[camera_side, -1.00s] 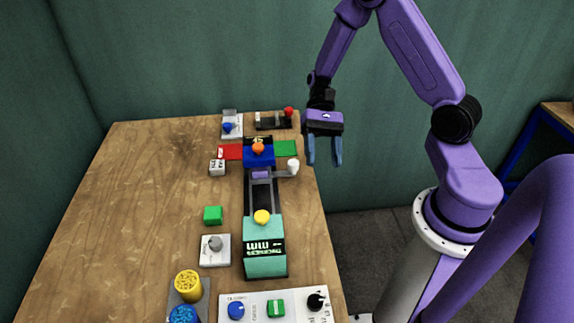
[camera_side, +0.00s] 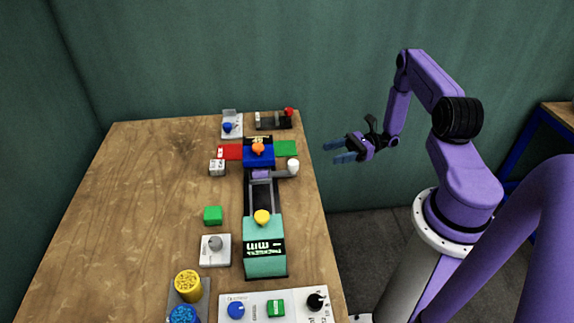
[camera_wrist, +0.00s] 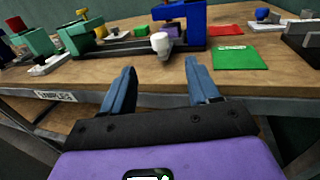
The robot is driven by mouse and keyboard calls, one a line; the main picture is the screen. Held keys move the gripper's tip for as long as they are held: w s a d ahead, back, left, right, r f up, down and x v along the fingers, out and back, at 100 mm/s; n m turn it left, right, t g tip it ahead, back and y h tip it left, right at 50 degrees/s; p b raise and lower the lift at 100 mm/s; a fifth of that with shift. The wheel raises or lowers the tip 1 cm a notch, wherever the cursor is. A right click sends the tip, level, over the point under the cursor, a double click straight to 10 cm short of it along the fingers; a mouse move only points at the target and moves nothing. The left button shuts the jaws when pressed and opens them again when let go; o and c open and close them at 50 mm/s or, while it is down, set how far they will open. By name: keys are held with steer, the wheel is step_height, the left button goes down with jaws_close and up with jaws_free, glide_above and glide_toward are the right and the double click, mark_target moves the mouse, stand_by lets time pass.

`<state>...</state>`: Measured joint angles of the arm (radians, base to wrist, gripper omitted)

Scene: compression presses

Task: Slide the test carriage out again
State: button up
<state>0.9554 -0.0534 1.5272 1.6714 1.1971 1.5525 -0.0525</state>
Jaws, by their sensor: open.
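The test carriage appears as a small purple block (camera_side: 261,174) on a dark rail, beside the blue press frame (camera_side: 258,158) with an orange knob. A grey side arm runs from it to a white knob (camera_side: 293,168) near the table's right edge. In the wrist view the white knob (camera_wrist: 160,43) stands just beyond my fingertips, roughly centred between them, with the purple block (camera_wrist: 174,31) behind it. My gripper (camera_side: 338,151) is open and empty, off the table's right edge, its fingers pointing left. Both fingers also show in the wrist view (camera_wrist: 159,68).
A teal unit (camera_side: 265,262) with a yellow knob stands at the rail's near end. Red (camera_side: 230,151) and green (camera_side: 286,148) pads flank the blue press. A control panel (camera_side: 257,310) lies nearest. The table's left side is clear.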

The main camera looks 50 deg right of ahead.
mark_target(287, 174)
steer(key=x, duration=1.6)
steer(key=shift+a, duration=0.1)
